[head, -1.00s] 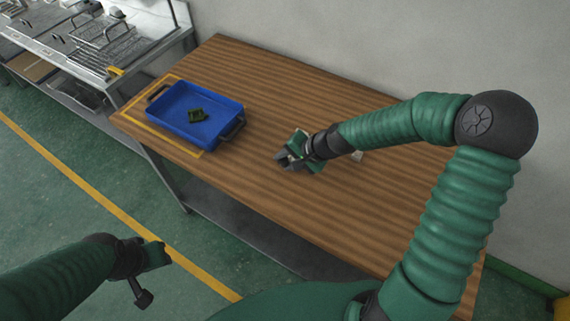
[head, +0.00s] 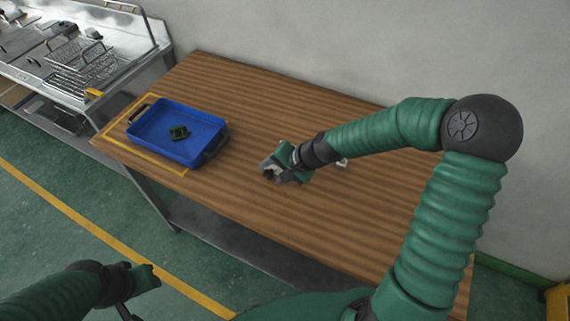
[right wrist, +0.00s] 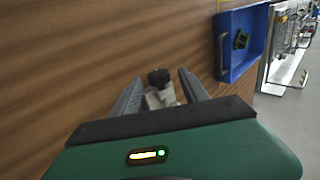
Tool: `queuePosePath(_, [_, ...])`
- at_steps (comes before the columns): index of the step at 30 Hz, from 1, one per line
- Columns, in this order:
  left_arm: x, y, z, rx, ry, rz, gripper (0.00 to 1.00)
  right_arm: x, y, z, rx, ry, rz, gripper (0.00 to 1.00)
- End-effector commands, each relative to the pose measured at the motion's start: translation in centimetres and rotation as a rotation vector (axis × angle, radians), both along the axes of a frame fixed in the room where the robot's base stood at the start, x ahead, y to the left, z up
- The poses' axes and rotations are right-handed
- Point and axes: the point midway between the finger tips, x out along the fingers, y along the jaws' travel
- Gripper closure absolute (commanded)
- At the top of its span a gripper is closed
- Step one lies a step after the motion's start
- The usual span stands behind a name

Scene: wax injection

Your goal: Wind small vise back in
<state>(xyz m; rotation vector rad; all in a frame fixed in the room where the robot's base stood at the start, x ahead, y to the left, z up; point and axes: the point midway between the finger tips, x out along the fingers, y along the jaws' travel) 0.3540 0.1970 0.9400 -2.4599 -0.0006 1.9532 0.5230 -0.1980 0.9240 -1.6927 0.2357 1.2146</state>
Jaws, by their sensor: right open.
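A small grey metal piece with a black knob (right wrist: 158,80), which looks like the small vise, shows between the two fingers in the right wrist view. My right gripper (head: 270,172) is open around it, low over the middle of the wooden table; it also shows in the right wrist view (right wrist: 160,92). I cannot tell whether the fingers touch the piece. In the head view the piece is mostly hidden by the gripper. My left gripper (head: 150,277) is off the table's front edge at the lower left, and its jaw state is unclear.
A blue tray (head: 205,127) with dark handles stands inside a yellow outline at the table's left end. A dark green item (head: 180,132) lies in it. A small pale object (head: 342,163) lies behind my right forearm. The table (head: 255,105) is otherwise clear. A metal fryer counter (head: 110,85) stands beyond its left end.

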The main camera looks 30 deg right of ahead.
Motion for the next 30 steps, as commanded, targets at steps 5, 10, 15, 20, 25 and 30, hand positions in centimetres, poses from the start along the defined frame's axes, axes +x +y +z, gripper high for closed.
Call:
queuePosePath(5, [0.0, 0.0, 1.1, 0.0, 0.0, 0.0, 0.64, -2.2, -2.0, 4.0, -0.005, -0.002, -0.006, 0.48])
queuePosePath(10, [0.0, 0.0, 2.7, 0.0, 0.0, 0.0, 0.64, -4.6, -3.9, 8.2, -0.005, 0.0, -0.007, 0.48])
queuePosePath(15, [0.0, 0.0, 4.2, 0.0, 0.0, 0.0, 0.64, -6.4, -5.2, 11.3, -0.003, 0.002, -0.003, 0.48])
queuePosePath(20, [0.0, 0.0, 4.7, 0.0, 0.0, 0.0, 0.64, -7.2, -5.7, 12.4, -0.001, 0.002, -0.001, 0.48])
queuePosePath(25, [0.0, 0.0, 4.6, 0.0, 0.0, 0.0, 0.64, -7.3, -5.7, 12.3, 0.0, 0.002, 0.002, 0.48])
queuePosePath(30, [0.0, 0.0, 4.6, 0.0, 0.0, 0.0, 0.64, -7.1, -5.7, 12.3, -0.002, -0.002, 0.0, 0.48])
